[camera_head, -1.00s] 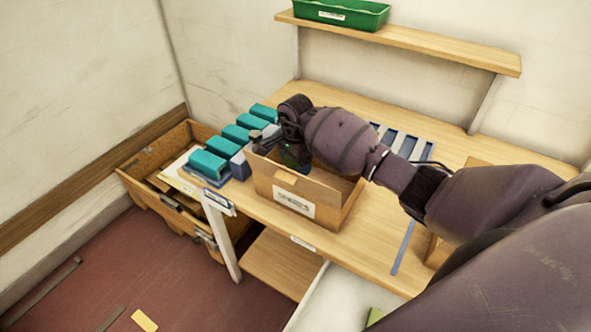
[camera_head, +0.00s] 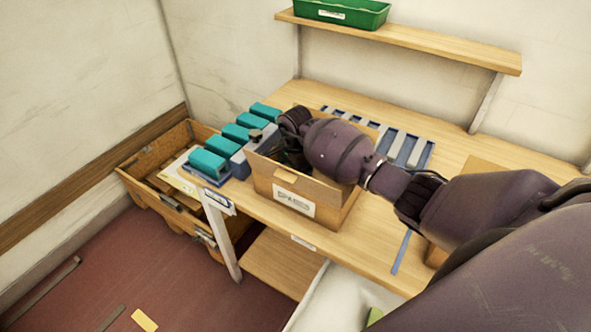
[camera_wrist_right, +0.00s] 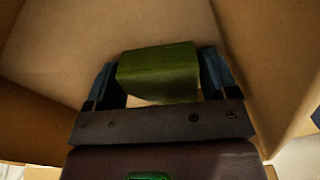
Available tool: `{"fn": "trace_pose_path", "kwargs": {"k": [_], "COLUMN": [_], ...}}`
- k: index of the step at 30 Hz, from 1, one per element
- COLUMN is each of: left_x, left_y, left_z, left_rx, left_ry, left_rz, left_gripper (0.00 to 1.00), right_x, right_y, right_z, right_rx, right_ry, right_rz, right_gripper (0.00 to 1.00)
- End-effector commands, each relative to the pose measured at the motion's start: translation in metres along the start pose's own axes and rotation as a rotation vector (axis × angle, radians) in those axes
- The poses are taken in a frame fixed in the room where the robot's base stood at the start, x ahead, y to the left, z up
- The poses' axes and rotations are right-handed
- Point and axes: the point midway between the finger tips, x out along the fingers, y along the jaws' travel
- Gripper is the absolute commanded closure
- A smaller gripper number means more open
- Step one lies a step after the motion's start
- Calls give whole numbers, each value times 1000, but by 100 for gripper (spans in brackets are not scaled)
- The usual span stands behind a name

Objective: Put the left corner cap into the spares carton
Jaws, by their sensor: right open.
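The spares carton (camera_head: 268,188), an open brown cardboard box with a white label, stands on the workbench. My right arm reaches over it from the right, and my right gripper is down inside it, mostly hidden by the arm and the carton wall in the head view. In the right wrist view my right gripper (camera_wrist_right: 160,92) is open, with a green corner cap (camera_wrist_right: 158,62) between its two dark fingers. Cardboard walls (camera_wrist_right: 60,40) surround them. I cannot tell whether the cap rests on the carton floor. My left gripper is not in view.
Several teal blocks (camera_head: 208,162) stand in a row left of the carton, with a small brown-grey piece (camera_head: 255,135) near them. A slotted blue rack (camera_head: 408,148) lies behind right. A wooden crate (camera_head: 150,180) stands at left; a green bin (camera_head: 340,12) sits on the shelf.

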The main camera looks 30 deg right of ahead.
Motion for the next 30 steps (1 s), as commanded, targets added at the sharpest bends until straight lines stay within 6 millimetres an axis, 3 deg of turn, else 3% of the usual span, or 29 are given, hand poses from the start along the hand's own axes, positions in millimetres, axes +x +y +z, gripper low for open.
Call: {"fn": "trace_pose_path", "kwargs": {"k": [5,21,30], "left_x": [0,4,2], "left_y": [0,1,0], "left_z": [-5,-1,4], "left_rx": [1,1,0], "left_ry": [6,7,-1], "left_rz": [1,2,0], "left_gripper": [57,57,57], "right_x": [-10,-104,-123], "right_y": [-1,0,0], "right_z": [-1,-1,0], "right_rx": [0,-1,1], "right_ry": [2,3,1], "right_rz": [-2,0,1], "right_gripper": [21,21,21]}}
